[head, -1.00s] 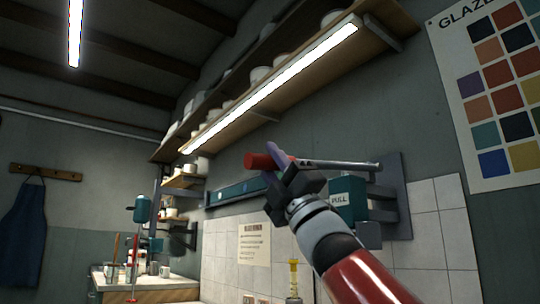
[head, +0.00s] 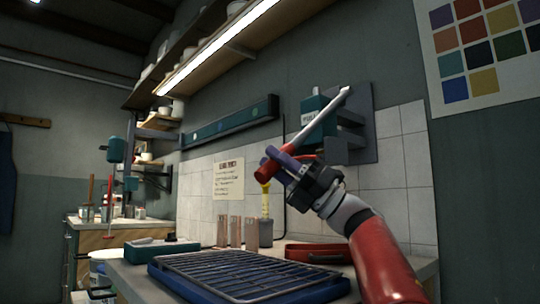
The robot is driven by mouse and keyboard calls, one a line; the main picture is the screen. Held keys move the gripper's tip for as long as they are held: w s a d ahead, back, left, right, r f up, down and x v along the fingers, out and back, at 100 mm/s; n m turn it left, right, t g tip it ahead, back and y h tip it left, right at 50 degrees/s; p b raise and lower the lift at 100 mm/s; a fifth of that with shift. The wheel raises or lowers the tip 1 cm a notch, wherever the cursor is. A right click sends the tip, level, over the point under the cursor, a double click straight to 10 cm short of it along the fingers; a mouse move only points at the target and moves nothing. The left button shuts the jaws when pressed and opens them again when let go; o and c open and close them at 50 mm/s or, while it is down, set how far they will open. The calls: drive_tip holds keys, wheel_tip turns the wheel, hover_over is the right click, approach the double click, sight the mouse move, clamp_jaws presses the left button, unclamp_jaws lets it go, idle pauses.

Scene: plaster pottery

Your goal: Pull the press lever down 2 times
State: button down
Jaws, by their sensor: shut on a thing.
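The press lever (head: 321,118) is a pale metal rod with a red grip (head: 263,172) at its lower left end. It slopes down to the left from a pivot at the wall-mounted press (head: 318,121), a teal box on a grey bracket with a small label. My gripper (head: 285,166) is shut on the lever near its red grip. The dark gripper body and purple fingers hide part of the grip.
A blue tray with a metal rack (head: 237,274) lies on the bench below the gripper. A red tray (head: 315,252) is at the right. A shelf (head: 215,50) runs overhead.

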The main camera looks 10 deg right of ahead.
drive_tip(key=shift+w+f, duration=0.1)
drive_tip(key=shift+f, duration=0.05)
drive_tip(key=c, duration=1.2)
unclamp_jaws()
drive_tip(key=shift+o, duration=0.2)
drive_tip(key=shift+d, duration=0.1)
drive_tip(key=b+v, duration=0.1)
drive_tip(key=v, duration=0.6)
drive_tip(key=shift+d+f, duration=0.2)
drive_tip(key=shift+d, duration=0.1)
drive_tip(key=shift+o, duration=0.2)
drive_tip(key=shift+r, duration=0.1)
